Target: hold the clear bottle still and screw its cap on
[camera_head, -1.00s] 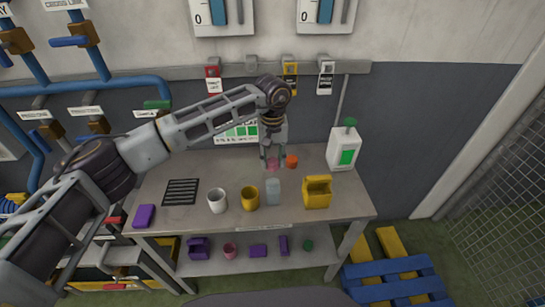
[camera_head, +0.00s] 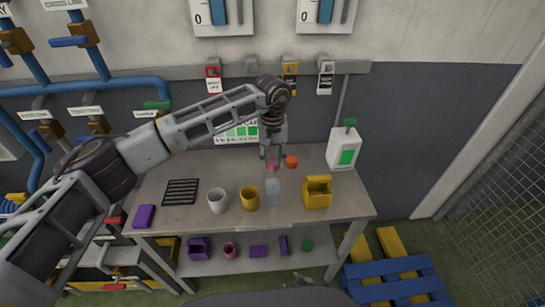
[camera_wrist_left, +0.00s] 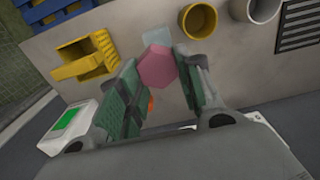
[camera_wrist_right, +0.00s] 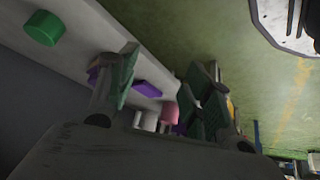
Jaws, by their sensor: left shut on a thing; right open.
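The clear bottle (camera_head: 273,192) stands upright near the front of the workbench, pale and see-through. It shows partly behind the pink piece in the left wrist view (camera_wrist_left: 157,37). My left gripper (camera_head: 272,155) is just behind the bottle, pointing down, shut on a pink hexagonal piece (camera_wrist_left: 157,67) that looks like a cap. The pink piece also shows in the head view (camera_head: 273,165); whether it touches the bottle is unclear. My right gripper (camera_wrist_right: 160,100) is open and empty; in the head view only its tip (camera_head: 303,277) shows, low in front of the bench.
A grey mug (camera_head: 217,201) and yellow mug (camera_head: 249,199) stand left of the bottle, a yellow holder (camera_head: 317,192) right. An orange piece (camera_head: 292,161) lies behind. The lower shelf (camera_head: 230,263) holds purple, pink and green things. The bench's front left has a purple block (camera_head: 144,216).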

